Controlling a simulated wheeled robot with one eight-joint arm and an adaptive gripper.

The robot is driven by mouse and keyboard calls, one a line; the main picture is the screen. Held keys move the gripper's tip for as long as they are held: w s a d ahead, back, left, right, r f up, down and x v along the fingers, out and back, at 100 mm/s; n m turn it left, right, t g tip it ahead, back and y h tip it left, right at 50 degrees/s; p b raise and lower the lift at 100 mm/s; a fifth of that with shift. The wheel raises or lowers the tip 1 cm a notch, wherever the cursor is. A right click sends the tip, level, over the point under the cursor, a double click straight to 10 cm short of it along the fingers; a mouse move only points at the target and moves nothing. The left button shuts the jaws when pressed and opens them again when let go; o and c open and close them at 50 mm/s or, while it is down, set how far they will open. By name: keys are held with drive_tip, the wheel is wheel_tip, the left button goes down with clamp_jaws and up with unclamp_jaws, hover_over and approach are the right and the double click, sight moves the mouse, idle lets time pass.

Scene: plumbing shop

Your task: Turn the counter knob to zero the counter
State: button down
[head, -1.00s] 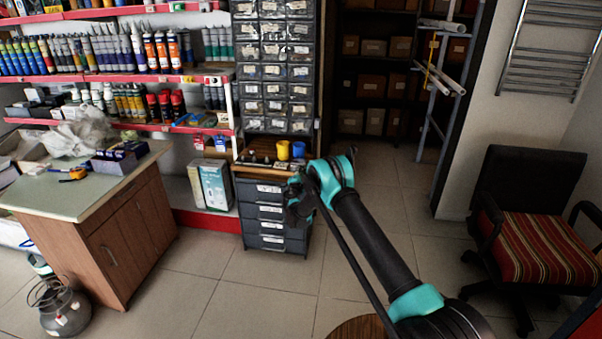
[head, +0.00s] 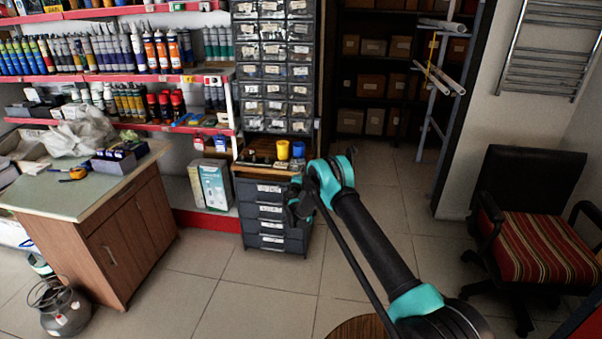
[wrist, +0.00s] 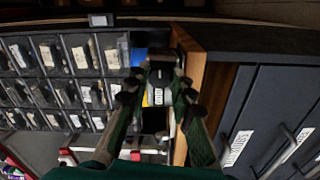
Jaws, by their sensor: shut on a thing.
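The counter (wrist: 158,97) is a small grey and dark device with a white digit window, seen in the middle of the wrist view. I cannot read its digits clearly. My gripper (wrist: 160,78) has its dark fingers on both sides of the counter, shut on its knob. The knob itself is mostly hidden between the fingertips. In the head view my gripper (head: 298,202) is at the front of the drawer unit's wooden top (head: 262,150), and I cannot make out the counter there.
A yellow cup (head: 283,150) and a blue cup (head: 298,150) stand on the wooden top close to my gripper. Small-parts drawers (head: 275,75) rise behind it, and dark drawers (head: 270,226) are below. A wooden counter cabinet (head: 118,240) stands at left. The floor between is free.

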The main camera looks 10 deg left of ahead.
drive_tip(key=shift+f, duration=0.1)
drive_tip(key=c, duration=1.3)
unclamp_jaws()
drive_tip(key=s, duration=1.2)
drive_tip(key=shift+a, duration=0.15)
